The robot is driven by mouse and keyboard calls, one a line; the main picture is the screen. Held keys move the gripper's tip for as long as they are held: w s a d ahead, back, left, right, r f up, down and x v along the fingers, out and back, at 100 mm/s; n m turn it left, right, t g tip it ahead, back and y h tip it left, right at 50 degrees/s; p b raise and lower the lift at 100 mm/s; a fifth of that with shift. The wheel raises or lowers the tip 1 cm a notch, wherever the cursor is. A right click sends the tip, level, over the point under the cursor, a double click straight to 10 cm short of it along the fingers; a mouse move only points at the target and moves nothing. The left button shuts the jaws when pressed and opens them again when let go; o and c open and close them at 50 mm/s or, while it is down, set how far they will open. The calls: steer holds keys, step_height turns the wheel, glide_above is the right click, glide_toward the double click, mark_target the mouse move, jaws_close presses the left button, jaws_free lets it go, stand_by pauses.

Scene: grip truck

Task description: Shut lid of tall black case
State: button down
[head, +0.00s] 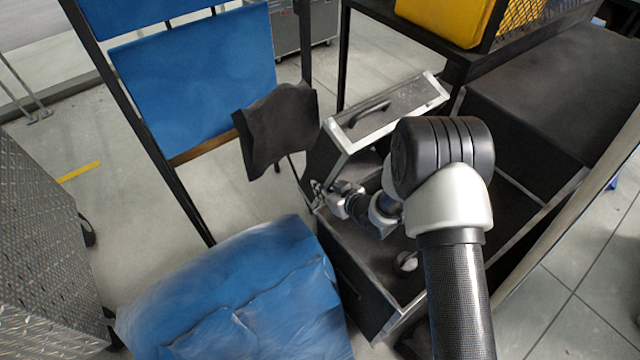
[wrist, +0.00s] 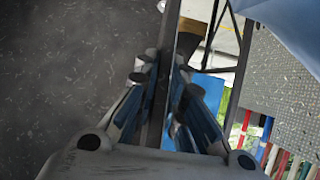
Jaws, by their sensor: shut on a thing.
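The tall black case (head: 352,262) with silver edges stands open in the middle of the head view. Its lid (head: 405,100), silver-framed with a dark handle, is raised and tilted above the case's far side. My gripper (head: 318,196) is at the lid's left edge, low down. In the wrist view, my gripper (wrist: 168,85) is shut with its fingers on both sides of a thin dark edge, the lid's rim (wrist: 160,100). A dark, speckled surface fills the left of that view.
A blue-covered bulky thing (head: 240,295) stands close to the case's left. A rack with blue panels (head: 195,85) and a dark cloth (head: 277,125) stand behind left. A black case (head: 560,85) and a yellow box (head: 440,18) are at right.

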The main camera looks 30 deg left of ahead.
steer(key=shift+s+d+f, duration=0.2)
steer(key=shift+s+d, duration=0.05)
steer(key=shift+d, duration=0.15)
steer(key=shift+s+d+f+b, duration=0.15)
steer(key=shift+s+d+f, duration=0.1)
steer(key=shift+d, duration=0.25)
steer(key=shift+s+d+f+b, duration=0.2)
steer(key=shift+s+d, duration=0.1)
steer(key=shift+d, duration=0.25)
steer(key=shift+s+d+f+b, duration=0.1)
steer(key=shift+s+d+f, duration=0.15)
steer(key=shift+d, duration=0.25)
steer(key=shift+d, duration=0.1)
steer(key=shift+s+d+f+b, duration=0.4)
steer(key=shift+d+f, duration=0.1)
steer(key=shift+d, duration=0.25)
steer(key=shift+s+d+f+b, duration=0.35)
steer(key=shift+d+f, duration=0.1)
steer(key=shift+d, duration=0.25)
